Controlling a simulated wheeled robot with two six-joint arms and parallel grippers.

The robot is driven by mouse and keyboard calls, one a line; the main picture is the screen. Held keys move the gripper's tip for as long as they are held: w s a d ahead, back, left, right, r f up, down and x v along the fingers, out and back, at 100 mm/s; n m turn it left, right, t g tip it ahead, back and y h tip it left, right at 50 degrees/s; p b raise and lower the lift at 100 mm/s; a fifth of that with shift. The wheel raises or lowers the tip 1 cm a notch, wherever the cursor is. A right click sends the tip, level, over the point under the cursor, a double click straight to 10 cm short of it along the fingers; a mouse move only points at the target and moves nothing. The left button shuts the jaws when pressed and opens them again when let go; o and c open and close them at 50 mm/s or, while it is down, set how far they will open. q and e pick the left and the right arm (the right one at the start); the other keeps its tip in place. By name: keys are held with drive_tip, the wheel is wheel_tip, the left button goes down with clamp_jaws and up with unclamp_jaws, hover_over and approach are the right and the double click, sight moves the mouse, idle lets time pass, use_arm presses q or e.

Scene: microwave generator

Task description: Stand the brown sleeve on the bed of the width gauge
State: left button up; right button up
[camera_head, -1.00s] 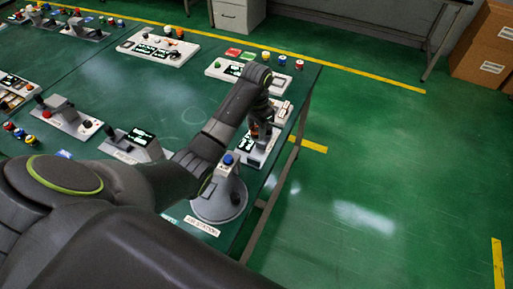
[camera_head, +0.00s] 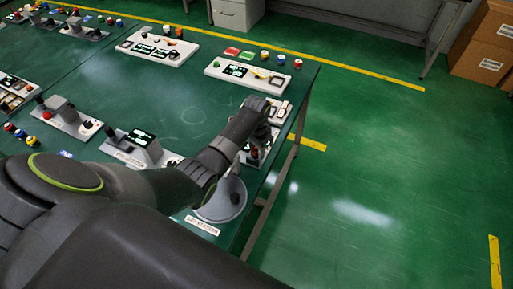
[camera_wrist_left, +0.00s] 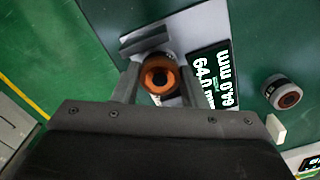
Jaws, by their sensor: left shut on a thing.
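The brown sleeve (camera_wrist_left: 160,77) shows from above in the left wrist view as an orange-brown ring with a dark hole. My left gripper (camera_wrist_left: 158,88) is shut on it, one finger on each side. It appears upright over the pale base of the width gauge (camera_wrist_left: 188,35), beside a grey block (camera_wrist_left: 144,40). The gauge display (camera_wrist_left: 213,76) reads 64.0 mm. Whether the sleeve's underside touches the bed is hidden. In the head view my left gripper (camera_head: 254,148) is mostly covered by my forearm, over the gauge at the table's right edge. My right gripper is not in view.
A second grey and orange round part (camera_wrist_left: 282,92) stands right of the display, near a small white block (camera_wrist_left: 276,129). A round grey stand (camera_head: 222,203) is close below my arm. Several instrument panels (camera_head: 246,75) stand farther back. Green floor lies beyond the table edge.

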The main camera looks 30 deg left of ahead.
sight(256, 151)
use_arm(q)
drive_tip(key=o, duration=0.6)
drive_tip(key=shift+f, duration=0.1)
drive_tip(key=shift+c, duration=0.2)
drive_tip(key=o, duration=0.4)
drive_tip(key=shift+o, duration=0.2)
drive_tip(key=shift+r, duration=0.25)
wheel_tip(256, 151, up, 12)
drive_tip(key=shift+b, duration=0.4)
drive_tip(key=shift+s+f, duration=0.15)
